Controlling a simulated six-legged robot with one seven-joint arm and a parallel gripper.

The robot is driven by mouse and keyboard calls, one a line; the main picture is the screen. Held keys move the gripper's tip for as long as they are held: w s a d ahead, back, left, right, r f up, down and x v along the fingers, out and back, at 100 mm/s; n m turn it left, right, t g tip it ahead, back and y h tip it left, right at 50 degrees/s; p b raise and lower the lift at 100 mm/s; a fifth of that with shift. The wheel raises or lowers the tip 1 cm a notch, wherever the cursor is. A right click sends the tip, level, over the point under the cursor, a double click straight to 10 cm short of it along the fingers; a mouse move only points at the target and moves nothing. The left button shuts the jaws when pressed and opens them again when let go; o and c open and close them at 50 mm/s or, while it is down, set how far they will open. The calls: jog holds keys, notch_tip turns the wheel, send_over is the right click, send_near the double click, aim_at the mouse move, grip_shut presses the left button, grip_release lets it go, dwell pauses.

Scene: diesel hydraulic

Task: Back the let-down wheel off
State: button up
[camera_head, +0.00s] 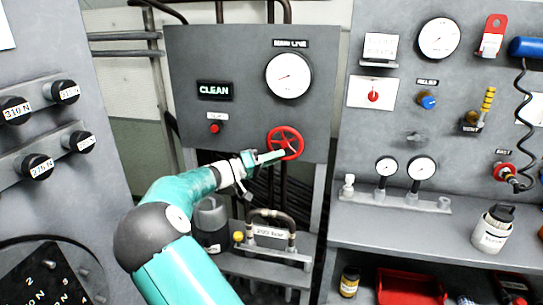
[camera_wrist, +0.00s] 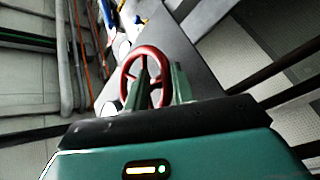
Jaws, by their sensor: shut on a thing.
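The let-down wheel is a red handwheel (camera_head: 291,139) low on the right of the grey centre panel, below the white main line gauge. The exact contact is partly hidden by the fingers.
A right panel holds gauges, a blue knob (camera_head: 427,101) and a coiled cord. Hoses and a pump block (camera_head: 268,232) lie below the wheel.

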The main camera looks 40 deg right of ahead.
jog(key=shift+s+d+r+n+h, duration=0.2)
jog(key=shift+d+n+h, duration=0.1)
jog(key=shift+n+h, duration=0.45)
jog(key=o, duration=1)
jog(key=shift+w+d+f, duration=0.1)
jog(key=v, duration=1.4)
jog(key=shift+f, duration=0.35)
